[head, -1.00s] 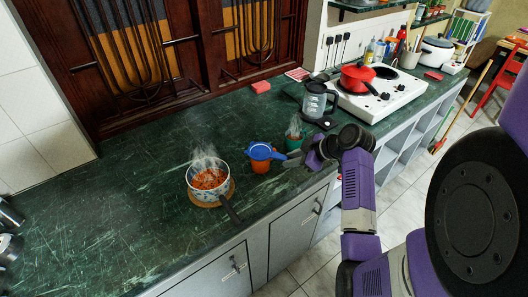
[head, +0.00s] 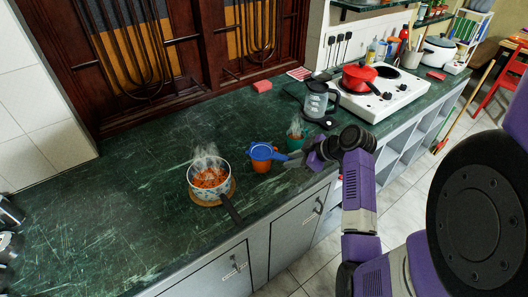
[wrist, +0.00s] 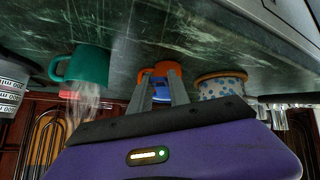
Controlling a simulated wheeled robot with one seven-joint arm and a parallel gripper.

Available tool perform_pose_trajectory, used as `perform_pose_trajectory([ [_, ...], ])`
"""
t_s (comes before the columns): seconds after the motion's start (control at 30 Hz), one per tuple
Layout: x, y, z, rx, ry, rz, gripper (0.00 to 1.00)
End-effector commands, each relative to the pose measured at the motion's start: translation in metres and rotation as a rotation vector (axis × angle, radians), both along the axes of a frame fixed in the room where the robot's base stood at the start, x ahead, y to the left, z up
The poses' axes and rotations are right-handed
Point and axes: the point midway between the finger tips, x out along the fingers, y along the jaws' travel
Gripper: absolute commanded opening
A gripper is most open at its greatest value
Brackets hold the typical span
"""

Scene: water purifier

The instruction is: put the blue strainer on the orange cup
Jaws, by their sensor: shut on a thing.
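The blue strainer (head: 262,151) is over the top of the orange cup (head: 261,166) in the head view. I cannot tell whether it rests on the rim. The cup stands upright on the green counter. My gripper (head: 284,155) is to the right of the cup, shut on the strainer's handle. In the wrist view, which is upside down, my gripper's fingers (wrist: 160,82) reach toward the orange cup (wrist: 160,69). A bit of the blue strainer (wrist: 160,98) shows between them. The handle is mostly hidden by the fingers.
A steaming pot (head: 194,177) stands left of the cup, its handle pointing toward the counter's front edge. A green cup (head: 295,142) is close behind my gripper on the right. A kettle (head: 316,101) stands farther back.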

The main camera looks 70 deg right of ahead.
Motion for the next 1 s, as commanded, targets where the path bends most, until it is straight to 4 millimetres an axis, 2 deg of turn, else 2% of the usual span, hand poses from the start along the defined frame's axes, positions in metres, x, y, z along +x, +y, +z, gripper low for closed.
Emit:
perform_pose_trajectory([
  [0.37,-0.0001,0.0005,-0.0019,0.001,0.001,0.001,0.0],
  [0.4,-0.0001,0.0005,-0.002,0.001,0.001,0.001,0.24],
  [0.5,-0.0001,0.0004,-0.002,0.001,0.001,0.001,0.44],
  [0.53,-0.0001,0.0005,-0.0019,0.001,0.001,0.001,0.48],
  [0.73,-0.0002,0.0002,-0.0016,0.001,0.0,0.001,0.48],
  [0.77,-0.0002,0.0002,-0.0016,0.001,0.001,0.001,0.5],
  [0.87,-0.0002,0.0001,-0.0015,0.001,0.0,0.001,0.69],
  [1.0,-0.0002,0.0,-0.0014,0.0,0.0,0.0,0.69],
])
